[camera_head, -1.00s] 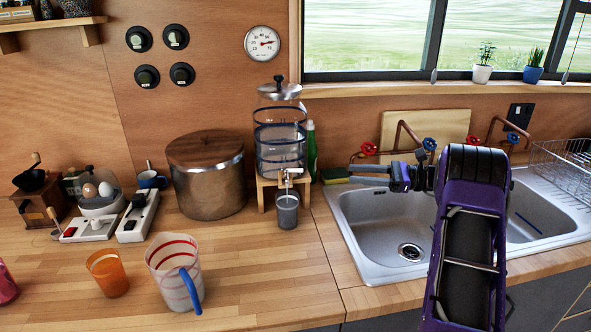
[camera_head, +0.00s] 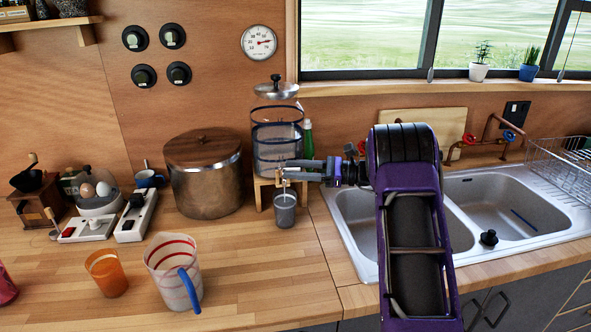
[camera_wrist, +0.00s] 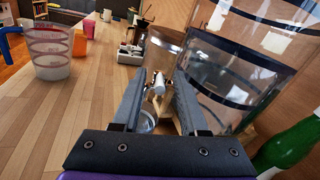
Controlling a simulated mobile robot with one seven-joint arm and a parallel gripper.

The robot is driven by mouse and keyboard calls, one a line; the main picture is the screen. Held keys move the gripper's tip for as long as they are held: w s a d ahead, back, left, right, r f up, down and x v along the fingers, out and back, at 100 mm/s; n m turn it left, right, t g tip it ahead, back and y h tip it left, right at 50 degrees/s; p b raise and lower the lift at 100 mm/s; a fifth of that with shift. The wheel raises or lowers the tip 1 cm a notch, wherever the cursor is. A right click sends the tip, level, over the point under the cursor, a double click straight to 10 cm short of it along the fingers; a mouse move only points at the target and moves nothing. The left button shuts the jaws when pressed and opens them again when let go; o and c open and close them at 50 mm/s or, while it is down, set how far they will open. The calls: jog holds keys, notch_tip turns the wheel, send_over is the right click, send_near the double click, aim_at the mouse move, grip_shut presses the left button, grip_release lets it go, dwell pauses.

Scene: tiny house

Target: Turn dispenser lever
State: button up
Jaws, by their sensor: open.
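The glass dispenser (camera_head: 277,140) with blue bands stands on a small wooden stand, and it fills the right of the wrist view (camera_wrist: 225,75). Its tap with the lever (camera_head: 284,176) points out at the front, above a grey cup (camera_head: 285,211). In the wrist view the lever and tap (camera_wrist: 158,85) show between my fingers, a little beyond or at their tips. My gripper (camera_head: 294,169) is open and level with the tap, coming from the right; it also shows in the wrist view (camera_wrist: 159,88). I cannot tell whether a finger touches the lever. The cup (camera_wrist: 147,121) is partly hidden by a finger.
A large metal pot (camera_head: 205,180) stands left of the dispenser. A green bottle (camera_head: 308,140) is close on its right. A red-striped jug (camera_head: 171,270) and an orange cup (camera_head: 106,273) stand at the front left. The sink (camera_head: 480,205) lies to the right.

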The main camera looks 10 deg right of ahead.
grip_shut()
dwell(0.4)
jog(key=shift+w+r+n+g+y, duration=0.1)
jog(key=shift+w+n+g+y, duration=0.15)
jog(key=shift+n+g, duration=0.9)
jog(key=shift+w+n+g+y, duration=0.25)
jog(key=shift+n+g, duration=0.4)
jog(key=shift+g, duration=1)
grip_release()
